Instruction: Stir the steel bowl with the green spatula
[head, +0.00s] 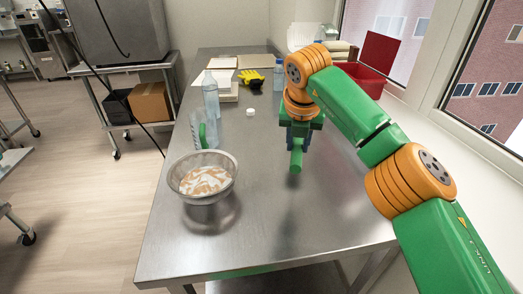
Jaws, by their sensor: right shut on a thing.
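The steel bowl (203,179) stands on the near left part of the steel table, with white and orange-brown pieces (203,180) inside. My right gripper (298,137) is to the right of the bowl and farther back, pointing down above the table. It is shut on the green spatula (295,158), whose short visible part hangs below the jaws, apart from the bowl. The arm and gripper hide the rest of the spatula. My left gripper is not in view.
A clear jug with a green handle (202,134) stands just behind the bowl, with a clear bottle (210,95) behind it. A white cap (250,112) and yellow-black gloves (251,78) lie farther back. A red bin (364,79) is at the back right. The table's near middle is clear.

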